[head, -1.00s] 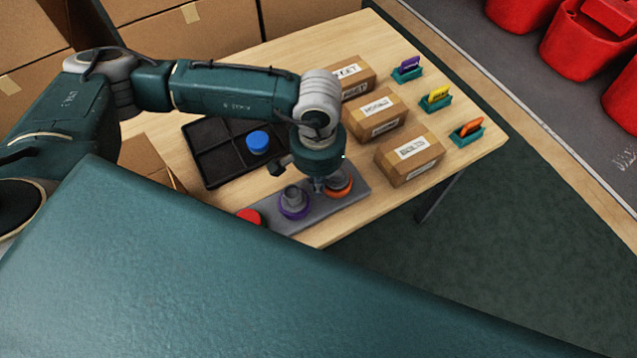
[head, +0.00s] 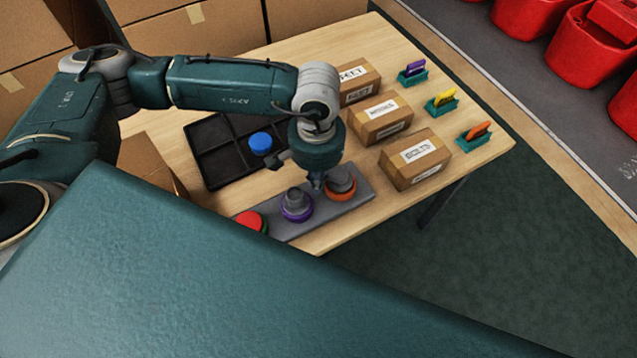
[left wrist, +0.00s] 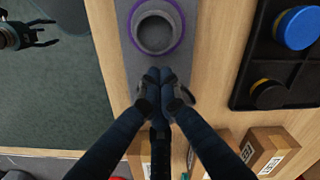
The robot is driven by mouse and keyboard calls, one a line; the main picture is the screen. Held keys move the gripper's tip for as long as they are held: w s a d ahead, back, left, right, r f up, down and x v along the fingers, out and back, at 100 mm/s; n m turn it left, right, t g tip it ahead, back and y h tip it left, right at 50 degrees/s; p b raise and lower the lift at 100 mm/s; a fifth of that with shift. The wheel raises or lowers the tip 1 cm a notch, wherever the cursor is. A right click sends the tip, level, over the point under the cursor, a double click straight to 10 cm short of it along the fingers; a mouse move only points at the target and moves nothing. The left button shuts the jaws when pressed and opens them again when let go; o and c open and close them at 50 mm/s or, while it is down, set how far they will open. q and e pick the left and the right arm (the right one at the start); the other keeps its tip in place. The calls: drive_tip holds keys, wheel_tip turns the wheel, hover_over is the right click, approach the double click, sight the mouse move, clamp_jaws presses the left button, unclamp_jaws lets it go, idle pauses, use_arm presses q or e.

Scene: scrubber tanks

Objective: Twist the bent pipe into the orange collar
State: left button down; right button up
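The orange collar (head: 343,198) sits at the right end of the grey strip (head: 275,232), with the dark grey bent pipe (head: 342,178) at its top; how deep the pipe sits is unclear. My left gripper (head: 316,183) points down just left of the pipe, between it and the purple collar (head: 297,215). In the left wrist view its fingertips (left wrist: 160,80) are drawn together; whether they touch the pipe is hidden. The orange collar does not show there. The purple collar (left wrist: 157,50) does, with a grey pipe in it. My right gripper (left wrist: 30,35) is open, away over the floor.
A red piece (head: 251,221) is at the strip's left end. A black divided tray (head: 207,130) holding a blue cap (head: 260,141) lies behind. Labelled cardboard boxes (head: 416,160) and teal holders (head: 473,139) stand to the right. The table's front edge is close to the strip.

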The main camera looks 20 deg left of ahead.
use_arm(q)
drive_tip(key=shift+w+a, duration=0.1)
idle(0.3)
drive_tip(key=shift+w+a+b, duration=0.25)
drive_tip(key=shift+b, duration=0.2)
drive_tip(key=shift+r, duration=0.15)
wheel_tip(320, 180, up, 9)
drive_tip(key=p, duration=0.4)
idle(0.4)
idle(0.8)
